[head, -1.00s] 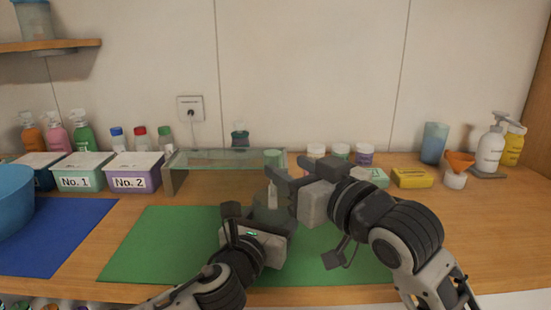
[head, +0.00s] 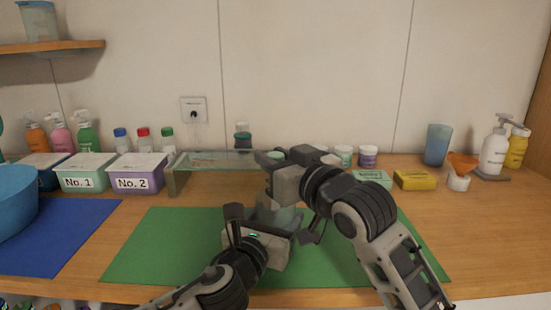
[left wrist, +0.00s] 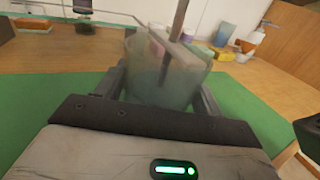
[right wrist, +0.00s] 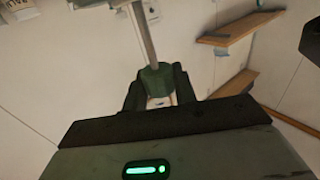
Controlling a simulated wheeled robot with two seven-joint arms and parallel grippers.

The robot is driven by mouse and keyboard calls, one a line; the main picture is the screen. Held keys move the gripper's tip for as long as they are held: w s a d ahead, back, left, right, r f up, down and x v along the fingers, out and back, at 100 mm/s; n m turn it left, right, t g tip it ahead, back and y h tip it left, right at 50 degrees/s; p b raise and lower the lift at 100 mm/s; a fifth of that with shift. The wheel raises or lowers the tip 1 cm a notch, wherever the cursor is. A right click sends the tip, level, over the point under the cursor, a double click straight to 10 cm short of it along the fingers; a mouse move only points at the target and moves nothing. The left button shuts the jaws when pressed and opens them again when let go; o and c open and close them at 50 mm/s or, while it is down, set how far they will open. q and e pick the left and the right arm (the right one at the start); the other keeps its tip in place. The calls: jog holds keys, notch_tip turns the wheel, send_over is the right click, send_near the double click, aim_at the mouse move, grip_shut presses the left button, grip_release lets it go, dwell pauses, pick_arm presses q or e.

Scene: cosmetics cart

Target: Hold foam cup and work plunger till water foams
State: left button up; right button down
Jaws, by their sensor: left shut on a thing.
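The foam cup (left wrist: 165,72) is translucent with a greenish tint and stands over the green mat. My left gripper (head: 268,220) is shut around its sides; the cup is partly hidden behind the gripper in the head view. The plunger's thin rod (left wrist: 179,22) rises out of the cup at a slight tilt. In the right wrist view, the dark green plunger knob (right wrist: 157,77) sits between the fingers of my right gripper (right wrist: 158,88), which look closed on it. In the head view, the right gripper's body hides its fingertips. I cannot make out foam.
The green mat (head: 150,245) has bare space left of the grippers. A glass shelf (head: 225,160) stands behind them.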

jog(key=shift+f, duration=2.65)
jog(key=c, duration=1.1)
grip_release()
jog(key=shift+c, duration=0.2)
jog(key=shift+s+d, duration=0.1)
jog(key=shift+s, duration=0.05)
jog(key=v, duration=1.1)
jog(key=shift+s+d, duration=0.2)
jog(key=shift+s, duration=0.1)
